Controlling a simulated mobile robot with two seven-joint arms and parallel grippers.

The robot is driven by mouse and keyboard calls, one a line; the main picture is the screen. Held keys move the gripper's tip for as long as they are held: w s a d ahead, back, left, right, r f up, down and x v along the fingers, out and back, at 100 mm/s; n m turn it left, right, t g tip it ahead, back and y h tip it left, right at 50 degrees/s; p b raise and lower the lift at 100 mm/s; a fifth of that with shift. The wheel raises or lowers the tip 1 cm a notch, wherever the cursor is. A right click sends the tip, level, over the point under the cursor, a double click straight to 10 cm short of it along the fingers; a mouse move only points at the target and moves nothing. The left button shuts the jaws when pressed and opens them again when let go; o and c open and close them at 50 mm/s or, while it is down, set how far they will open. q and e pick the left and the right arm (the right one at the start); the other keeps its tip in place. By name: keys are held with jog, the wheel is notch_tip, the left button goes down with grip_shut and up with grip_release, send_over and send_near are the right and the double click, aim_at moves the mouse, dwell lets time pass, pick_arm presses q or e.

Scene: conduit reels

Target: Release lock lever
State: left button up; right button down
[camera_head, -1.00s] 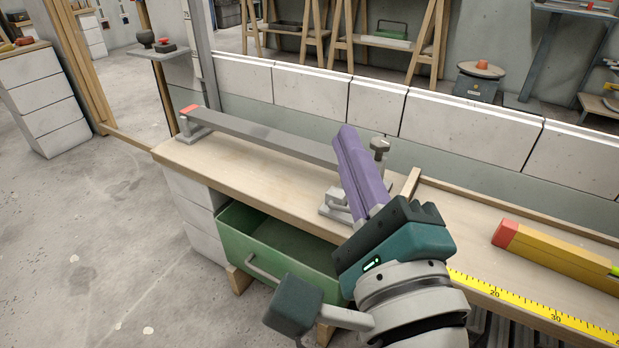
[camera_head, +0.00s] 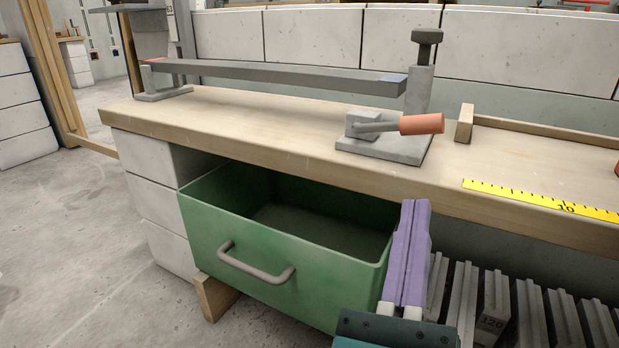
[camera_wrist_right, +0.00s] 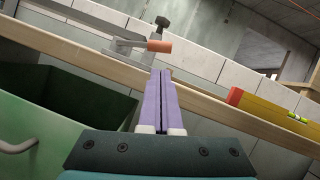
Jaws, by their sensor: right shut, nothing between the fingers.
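The lock lever (camera_head: 400,125) has a grey arm and an orange handle pointing right. It sits on a grey base plate (camera_head: 385,148) on the bench, beside a post with a dark knob (camera_head: 426,38). Its orange handle also shows in the right wrist view (camera_wrist_right: 159,46). My right gripper (camera_head: 416,204) has purple fingers, pressed together and empty. It is in front of the bench edge, below and apart from the lever, at the right corner of the open drawer. In the right wrist view its fingertips (camera_wrist_right: 160,72) point up toward the lever. My left gripper is not in view.
A green drawer (camera_head: 275,262) stands open under the wooden bench (camera_head: 240,125). A grey bar (camera_head: 280,76) runs along the bench to the post. A yellow tape (camera_head: 540,198) lies at right. A yellow level (camera_wrist_right: 270,118) shows in the wrist view. Grey channels (camera_head: 495,305) stand below.

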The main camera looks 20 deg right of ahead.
aim_at(424, 177)
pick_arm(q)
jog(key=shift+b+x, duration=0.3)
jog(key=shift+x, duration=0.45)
pick_arm(e)
jog(key=shift+s+d+f+m+h, duration=0.1)
jog(key=shift+f+m+h, duration=0.25)
jog(key=shift+f, duration=0.4)
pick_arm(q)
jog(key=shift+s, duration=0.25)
pick_arm(e)
jog(key=shift+s, duration=0.1)
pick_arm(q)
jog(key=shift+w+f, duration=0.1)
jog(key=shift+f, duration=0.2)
pick_arm(e)
jog(key=x, duration=1)
jog(key=shift+d+f, duration=0.1)
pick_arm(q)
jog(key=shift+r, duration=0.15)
